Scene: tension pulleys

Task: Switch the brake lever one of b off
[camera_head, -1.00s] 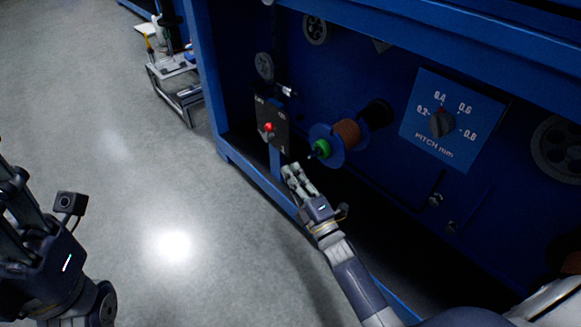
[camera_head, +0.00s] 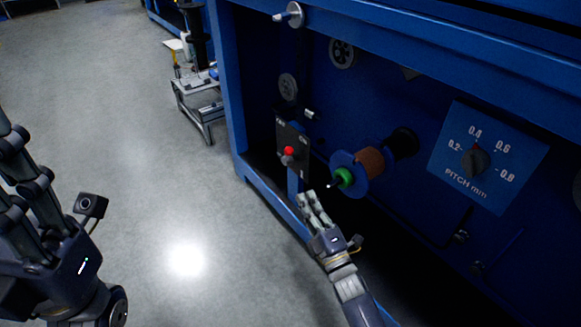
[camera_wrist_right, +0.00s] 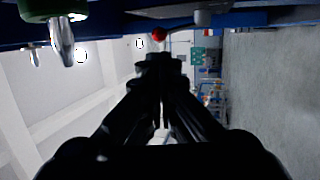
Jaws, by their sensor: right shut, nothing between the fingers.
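The brake lever with a red knob (camera_head: 289,151) is on a dark upright plate (camera_head: 298,139) at the left end of the blue machine. In the right wrist view its red knob (camera_wrist_right: 159,34) is just beyond the fingertips, with a grey arm running right from it. My right gripper (camera_head: 309,200) is shut and empty, below the plate and apart from the knob in the head view. Its dark fingers (camera_wrist_right: 160,62) point towards the knob in the wrist view. My left gripper (camera_head: 14,150) is at the left edge, partly cut off, far from the lever.
A spool with copper-coloured winding (camera_head: 368,162) and a green hub (camera_head: 343,177) sticks out right of the lever. A pitch dial (camera_head: 474,161) is farther right. The blue lower frame rail (camera_head: 270,205) runs beneath. The grey floor (camera_head: 170,190) at left is clear.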

